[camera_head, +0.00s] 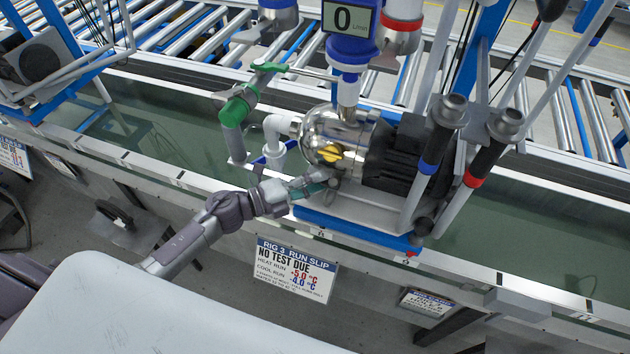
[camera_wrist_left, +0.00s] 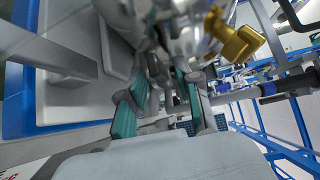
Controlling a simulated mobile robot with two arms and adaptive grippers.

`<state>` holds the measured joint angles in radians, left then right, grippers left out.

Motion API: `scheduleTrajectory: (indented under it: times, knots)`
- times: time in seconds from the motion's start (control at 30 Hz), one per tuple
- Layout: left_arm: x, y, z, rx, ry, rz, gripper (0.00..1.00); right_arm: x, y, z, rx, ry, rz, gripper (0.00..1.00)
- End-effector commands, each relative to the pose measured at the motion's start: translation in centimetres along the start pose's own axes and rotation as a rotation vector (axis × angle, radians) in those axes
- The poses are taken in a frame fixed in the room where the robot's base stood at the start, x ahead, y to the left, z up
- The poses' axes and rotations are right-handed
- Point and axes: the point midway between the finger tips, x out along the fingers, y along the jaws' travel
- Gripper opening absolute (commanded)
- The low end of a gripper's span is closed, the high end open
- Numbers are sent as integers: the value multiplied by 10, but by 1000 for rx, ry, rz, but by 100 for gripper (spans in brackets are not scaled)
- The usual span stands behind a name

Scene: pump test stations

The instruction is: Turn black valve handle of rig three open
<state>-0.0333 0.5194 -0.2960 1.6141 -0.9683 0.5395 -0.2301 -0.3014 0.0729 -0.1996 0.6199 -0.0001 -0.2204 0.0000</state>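Rig three's steel pump (camera_head: 330,138) with its black motor (camera_head: 395,155) stands on a blue-edged base (camera_head: 360,228). A yellow fitting (camera_head: 329,152) is on the pump's front; it also shows in the wrist view (camera_wrist_left: 235,38). My left gripper (camera_head: 322,185) is low at the pump's front, just below the yellow fitting. In the left wrist view its teal-padded fingers (camera_wrist_left: 165,90) are apart. A dark, blurred part (camera_wrist_left: 157,68) lies between or just beyond them; I cannot tell whether it is the black valve handle or whether they touch it. My right gripper is not in view.
Black hose grips with blue (camera_head: 441,130) and red (camera_head: 490,150) bands stand to the right. The rig 3 run slip (camera_head: 293,270) hangs below. Roller conveyors (camera_head: 180,45) lie behind.

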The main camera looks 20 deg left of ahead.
Motion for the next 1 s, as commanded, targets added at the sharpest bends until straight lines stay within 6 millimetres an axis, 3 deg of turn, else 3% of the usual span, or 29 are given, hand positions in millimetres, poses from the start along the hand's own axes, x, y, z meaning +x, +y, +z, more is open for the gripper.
scheduleTrajectory:
  times: [0.03, 0.17, 0.57, 1.0]
  knots:
    - [0, 0, 0, 0, 0, 0, 20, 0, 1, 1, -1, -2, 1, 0]
    - [0, 0, 0, 0, 0, 0, 0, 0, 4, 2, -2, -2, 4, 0]
    - [-1, -2, -2, -5, -39, 2, 0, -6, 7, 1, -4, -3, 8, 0]
    - [-4, -1, -14, -27, -331, 19, 0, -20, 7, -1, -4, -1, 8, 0]
